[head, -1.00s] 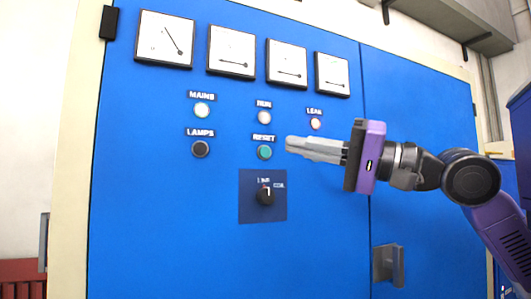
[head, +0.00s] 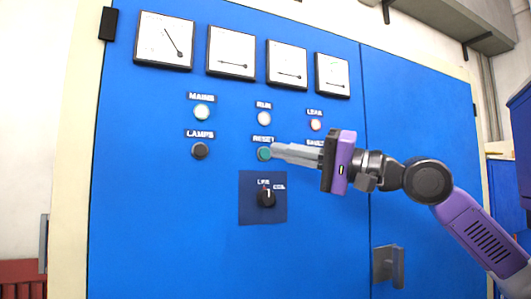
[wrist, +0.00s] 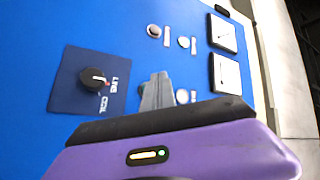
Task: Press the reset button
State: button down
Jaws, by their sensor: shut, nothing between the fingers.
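The green reset button (head: 264,154) sits under its RESET label on the blue cabinet door, above the dark knob plate. My gripper (head: 273,149) is shut and empty, its fingers pointing left at the button. In the head view its tips overlap the button's right edge; I cannot tell whether they touch it.
The selector knob (head: 266,198) is just below the button. The RUN lamp (head: 264,118) is above, and the black LAMPS button (head: 200,150) is to the left. Several gauges (head: 231,51) line the top. A door handle (head: 389,266) sticks out at lower right.

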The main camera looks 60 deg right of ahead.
jog(key=shift+w+d, duration=0.35)
jog(key=shift+w, duration=0.2)
jog(key=shift+w+d, duration=0.3)
jog(key=shift+w, duration=0.25)
jog(key=shift+p, duration=0.35)
dwell(1.0)
jog(key=shift+w+d, duration=0.2)
jog(key=shift+w, duration=0.15)
jog(key=shift+w+d+p, duration=0.25)
jog(key=shift+w+p, duration=0.05)
jog(key=shift+w, duration=0.05)
dwell(0.7)
jog(key=shift+s+a, duration=0.1)
jog(key=shift+s, duration=0.05)
jog(key=shift+s+a, duration=0.35)
jog(key=shift+s, duration=0.2)
jog(key=s+a, duration=0.1)
jog(key=s, duration=0.2)
jog(key=s+a, duration=0.1)
jog(key=shift+s+a+b, duration=0.15)
jog(key=shift+a+b, duration=0.15)
jog(key=shift+b, duration=0.05)
dwell(0.4)
